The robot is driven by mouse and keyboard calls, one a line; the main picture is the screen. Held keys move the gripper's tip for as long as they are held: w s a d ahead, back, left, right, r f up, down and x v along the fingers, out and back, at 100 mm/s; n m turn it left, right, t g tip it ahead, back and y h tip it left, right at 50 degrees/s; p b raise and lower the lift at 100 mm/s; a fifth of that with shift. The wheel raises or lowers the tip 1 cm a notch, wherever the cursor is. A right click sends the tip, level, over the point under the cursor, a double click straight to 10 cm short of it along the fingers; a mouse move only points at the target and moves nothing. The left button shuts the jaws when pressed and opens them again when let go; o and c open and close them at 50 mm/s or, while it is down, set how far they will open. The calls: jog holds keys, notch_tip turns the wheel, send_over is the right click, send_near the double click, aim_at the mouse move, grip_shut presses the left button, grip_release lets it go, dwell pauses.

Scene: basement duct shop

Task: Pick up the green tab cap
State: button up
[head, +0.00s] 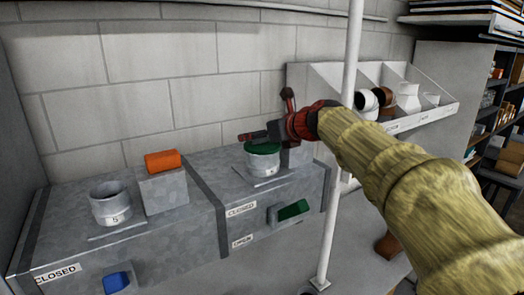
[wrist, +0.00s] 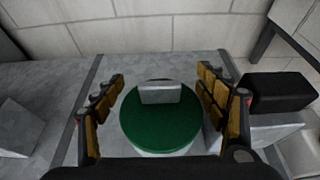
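The green tab cap (head: 262,148) sits on top of a short pale round collar (head: 263,165) on the right-hand grey duct box. In the wrist view the cap (wrist: 158,125) is a green disc with an upright grey tab (wrist: 160,93) on it. My gripper (head: 265,115) is above the cap. It is open, with one finger on each side of the tab in the wrist view (wrist: 162,78), and nothing is held. I cannot tell how far above the tab the fingertips are.
An open collar marked 5 (head: 110,207) and a grey block (head: 163,192) with an orange piece (head: 162,161) stand on the left box. A white pole (head: 338,185) rises close to my arm. A white bin rack (head: 425,115) holds pipe fittings. The wall is behind.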

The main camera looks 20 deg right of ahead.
jog(key=shift+d, duration=0.1)
jog(key=c, duration=0.7)
jog(key=shift+f, duration=0.15)
jog(key=c, duration=0.5)
